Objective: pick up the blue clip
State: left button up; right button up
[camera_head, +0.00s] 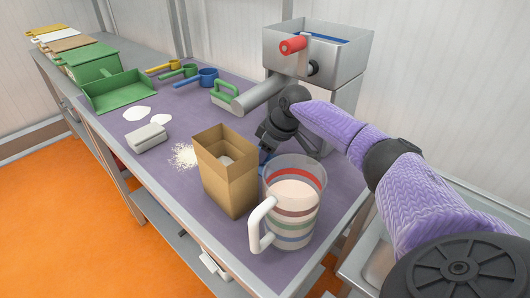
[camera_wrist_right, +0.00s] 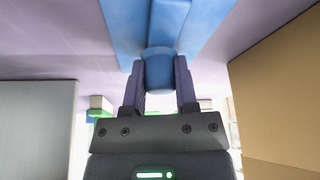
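The blue clip (camera_wrist_right: 160,72) shows large at the top centre of the right wrist view, with a rounded handle part toward me and a wider flat part beyond. My right gripper (camera_wrist_right: 160,85) has one dark finger on each side of the rounded part, both seeming to press on it. In the head view my right gripper (camera_head: 266,143) reaches down between the cardboard box and the grey machine. Only a small bit of the blue clip (camera_head: 262,156) shows there; the gripper and the box hide much of it. My left gripper is not in view.
The open cardboard box (camera_head: 228,185) and a clear jug (camera_head: 292,205) with a white handle stand close in front of the gripper. The metal machine (camera_head: 314,60) with a spout is behind it. Scoops, a green dustpan (camera_head: 115,90) and white powder lie on the purple tabletop.

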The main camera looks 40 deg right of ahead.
grip_shut()
